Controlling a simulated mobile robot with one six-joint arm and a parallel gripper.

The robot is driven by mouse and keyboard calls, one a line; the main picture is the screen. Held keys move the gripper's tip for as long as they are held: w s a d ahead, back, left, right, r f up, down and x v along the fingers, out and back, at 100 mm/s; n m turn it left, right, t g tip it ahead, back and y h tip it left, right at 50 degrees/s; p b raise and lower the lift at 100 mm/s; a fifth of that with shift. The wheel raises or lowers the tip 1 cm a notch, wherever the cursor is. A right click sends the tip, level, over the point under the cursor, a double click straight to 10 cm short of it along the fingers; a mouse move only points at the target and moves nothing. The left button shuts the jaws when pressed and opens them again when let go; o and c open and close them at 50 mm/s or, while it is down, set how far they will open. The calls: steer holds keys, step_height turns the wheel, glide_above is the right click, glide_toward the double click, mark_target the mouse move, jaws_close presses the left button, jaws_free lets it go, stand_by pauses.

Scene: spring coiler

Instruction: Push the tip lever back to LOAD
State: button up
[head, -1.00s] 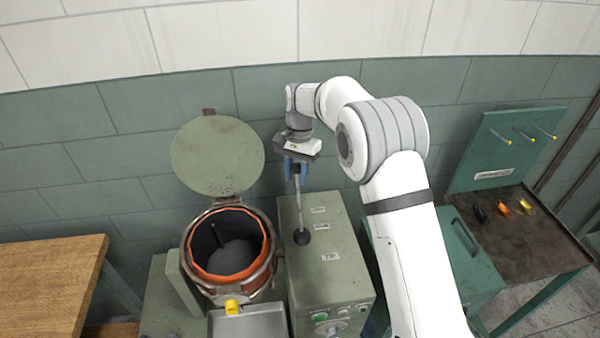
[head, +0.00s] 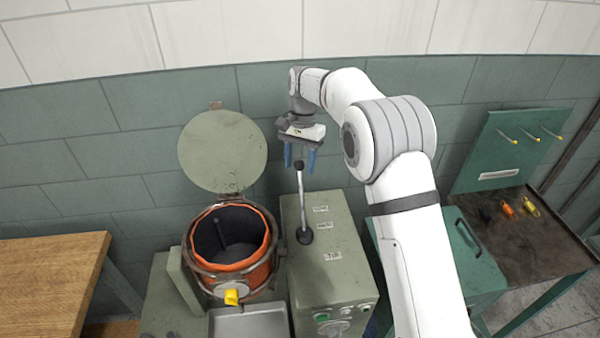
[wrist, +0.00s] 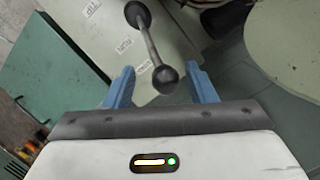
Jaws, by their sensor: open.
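The tip lever (head: 302,200) is a metal rod with a black ball on top and a black boot at its base, on top of the green control box (head: 335,275). It stands near upright beside several white labels. My gripper (head: 300,158) is above it with blue fingers apart. In the wrist view the lever's ball (wrist: 167,70) lies between and just beyond the open fingertips (wrist: 163,80), with no clear contact. The coiler drum (head: 232,250), with an orange rim and a yellow latch, stands left of the box, its round lid (head: 222,150) raised.
A metal tray (head: 248,322) lies below the drum. A wooden table (head: 50,285) is at the left. A green bench (head: 515,235) with small coloured items and a pegboard stands at the right. The tiled wall is close behind.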

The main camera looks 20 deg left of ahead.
steer(key=v, duration=0.4)
steer(key=shift+r+b, duration=0.15)
steer(key=shift+b, duration=0.15)
steer(key=shift+d+r, duration=0.1)
steer(key=shift+d, duration=0.1)
steer(key=s+d+r+t+y+b, duration=0.1)
steer(key=s+d+r+t+b, duration=0.2)
steer(key=d, duration=0.8)
steer(key=s+d+r+b, duration=0.1)
steer(key=s+d+r, duration=0.35)
steer(key=d, duration=0.65)
steer(key=s+d+f+t+b, duration=0.1)
steer(key=s+d+f, duration=0.2)
steer(key=s, duration=0.4)
steer(key=s+d+f+n+t, duration=0.1)
steer(key=s+d+f, duration=0.2)
steer(key=s+d, duration=0.3)
steer(key=s+d+f+t+b, duration=0.1)
steer(key=s+d+f, duration=0.3)
steer(key=s, duration=0.4)
steer(key=shift+d+n+h+b, duration=0.3)
steer(key=shift+d+h, duration=0.1)
steer(key=shift+d, duration=0.25)
